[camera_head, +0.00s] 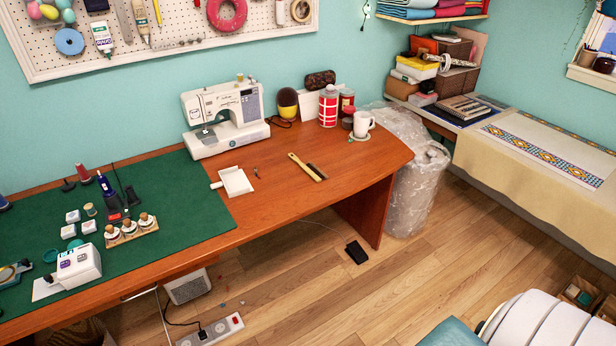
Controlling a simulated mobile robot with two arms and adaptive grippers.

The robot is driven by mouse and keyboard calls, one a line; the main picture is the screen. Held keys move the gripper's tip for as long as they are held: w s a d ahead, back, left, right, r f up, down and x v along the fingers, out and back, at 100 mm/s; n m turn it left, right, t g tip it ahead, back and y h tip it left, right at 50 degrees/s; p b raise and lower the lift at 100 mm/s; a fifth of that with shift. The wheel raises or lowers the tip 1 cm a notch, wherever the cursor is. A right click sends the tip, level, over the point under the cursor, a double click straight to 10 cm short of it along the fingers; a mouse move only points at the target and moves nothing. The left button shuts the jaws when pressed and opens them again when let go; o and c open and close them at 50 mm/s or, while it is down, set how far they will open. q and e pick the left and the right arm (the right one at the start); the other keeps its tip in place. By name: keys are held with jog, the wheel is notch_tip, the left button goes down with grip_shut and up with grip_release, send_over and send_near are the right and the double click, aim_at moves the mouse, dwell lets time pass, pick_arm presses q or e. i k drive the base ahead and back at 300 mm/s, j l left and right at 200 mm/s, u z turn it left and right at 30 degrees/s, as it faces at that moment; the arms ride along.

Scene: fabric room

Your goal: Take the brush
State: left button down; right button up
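The brush (304,167) lies flat on the bare wooden part of the table (270,205), right of the green mat. It has a light wooden handle pointing to the back left and dark bristles along its front right end. Nothing covers it. A white dustpan (235,181) lies to its left, apart from it. Neither of my grippers shows in the head view.
A white sewing machine (225,118) stands behind the dustpan. A white mug (362,124) and a red-and-white canister (328,106) stand behind the brush. The green mat (165,195) holds several small items. Table space in front of the brush is clear.

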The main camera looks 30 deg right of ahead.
aim_at(316, 176)
jog(key=i+l, duration=0.15)
jog(key=l, duration=0.25)
jog(key=i+l+u, duration=0.1)
jog(key=l, duration=0.25)
jog(key=i+l, duration=0.15)
jog(key=l, duration=0.25)
jog(key=i+l+u, duration=0.1)
jog(key=l, duration=0.3)
jog(key=i+l+u, duration=0.1)
jog(key=l, duration=0.3)
jog(key=i+l, duration=0.1)
jog(key=l, duration=0.3)
